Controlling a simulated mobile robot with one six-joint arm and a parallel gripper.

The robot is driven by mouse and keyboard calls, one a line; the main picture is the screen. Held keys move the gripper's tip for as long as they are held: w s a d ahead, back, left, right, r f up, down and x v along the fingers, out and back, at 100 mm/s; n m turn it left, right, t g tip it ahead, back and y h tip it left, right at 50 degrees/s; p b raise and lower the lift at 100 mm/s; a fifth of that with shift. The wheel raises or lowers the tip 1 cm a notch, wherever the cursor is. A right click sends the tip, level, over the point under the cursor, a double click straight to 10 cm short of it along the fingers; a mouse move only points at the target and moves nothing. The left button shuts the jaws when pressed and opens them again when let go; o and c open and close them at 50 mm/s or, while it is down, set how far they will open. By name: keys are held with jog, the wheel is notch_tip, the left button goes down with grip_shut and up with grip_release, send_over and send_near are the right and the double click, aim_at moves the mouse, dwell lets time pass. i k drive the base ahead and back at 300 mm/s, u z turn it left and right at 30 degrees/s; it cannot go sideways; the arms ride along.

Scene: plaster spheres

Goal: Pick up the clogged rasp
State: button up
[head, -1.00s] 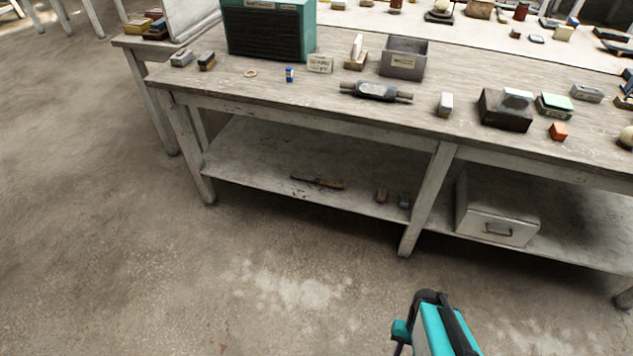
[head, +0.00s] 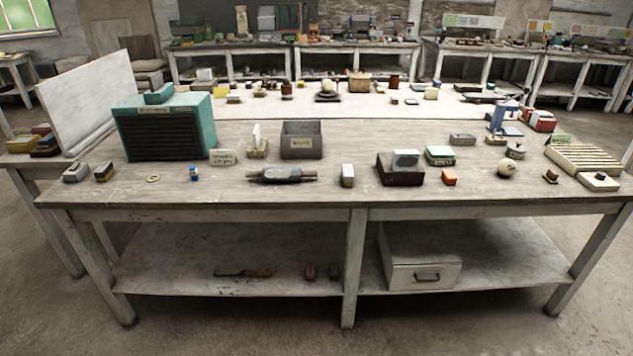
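A long thin tool (head: 243,273) lies flat on the lower shelf of the workbench, left of the middle leg. One end is dark and the other is brownish. It looks like a rasp, but it is too small to see whether its teeth are clogged. My gripper is not in view, so its state and position do not show.
The workbench (head: 330,193) top carries a teal cabinet (head: 165,135), a grey bin (head: 302,142) and several small blocks. On the lower shelf (head: 180,281) stand two small dark blocks and a white drawer box (head: 420,262). The floor in front is clear.

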aim_at(228, 272)
jog(key=z, duration=0.05)
jog(key=i, duration=0.8)
jog(key=z, duration=0.45)
jog(key=k, duration=0.15)
jog(key=u, duration=2.9)
